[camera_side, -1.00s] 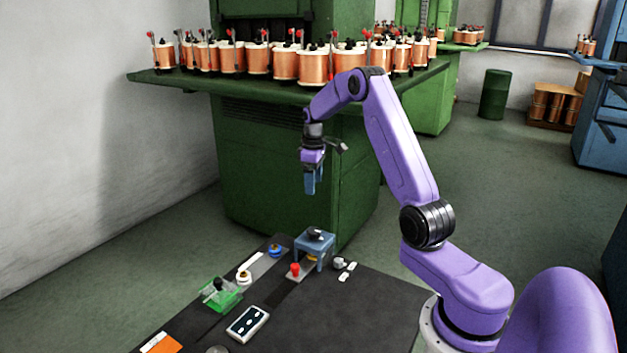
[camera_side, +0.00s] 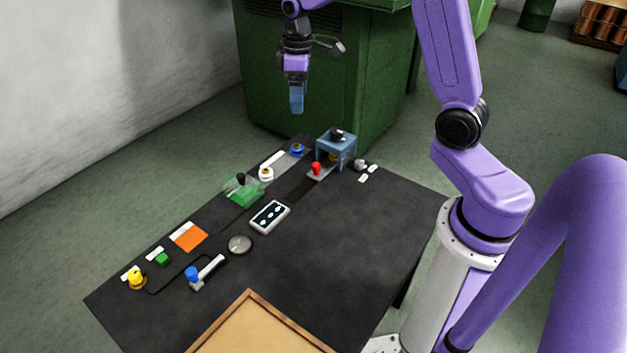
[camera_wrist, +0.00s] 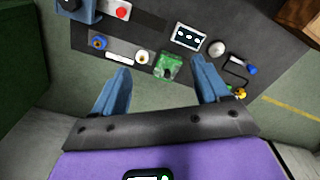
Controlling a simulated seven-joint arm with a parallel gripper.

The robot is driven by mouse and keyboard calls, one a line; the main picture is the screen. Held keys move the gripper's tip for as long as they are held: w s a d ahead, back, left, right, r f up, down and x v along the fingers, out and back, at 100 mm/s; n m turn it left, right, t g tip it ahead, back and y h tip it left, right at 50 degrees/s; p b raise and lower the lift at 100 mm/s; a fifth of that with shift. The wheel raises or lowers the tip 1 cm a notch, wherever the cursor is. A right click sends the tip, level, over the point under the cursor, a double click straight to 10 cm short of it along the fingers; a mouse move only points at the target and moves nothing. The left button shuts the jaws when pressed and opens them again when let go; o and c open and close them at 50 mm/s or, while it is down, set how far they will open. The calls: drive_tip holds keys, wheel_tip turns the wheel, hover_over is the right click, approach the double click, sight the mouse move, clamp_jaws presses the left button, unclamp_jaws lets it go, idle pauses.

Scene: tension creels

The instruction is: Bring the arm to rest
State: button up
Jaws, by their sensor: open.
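My gripper (camera_side: 297,103) hangs in the air beyond the far end of the dark table (camera_side: 330,235), in front of the green machine. Its blue fingers point down. In the wrist view my gripper (camera_wrist: 160,82) has its two blue fingers spread apart with nothing between them. The table's devices lie below and beyond the fingertips. My arm is raised and bent over from the right in the side view.
The table carries a blue stand (camera_side: 336,146), a red button (camera_side: 316,168), a green clear-covered box (camera_side: 243,191), a white panel (camera_side: 269,216), an orange pad (camera_side: 189,237) and a wooden tray (camera_side: 250,293). The green machine (camera_side: 325,70) stands close behind my gripper.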

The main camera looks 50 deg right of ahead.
drive_tip(key=s+a+r+n, duration=0.2)
drive_tip(key=s+a+n, duration=0.1)
drive_tip(key=s+a, duration=1.05)
drive_tip(key=s+d+n, duration=0.1)
drive_tip(key=s+n, duration=0.2)
drive_tip(key=s, duration=1.4)
drive_tip(key=shift+s+d+f, duration=0.15)
drive_tip(key=shift+s+f, duration=0.05)
drive_tip(key=shift+f, duration=0.15)
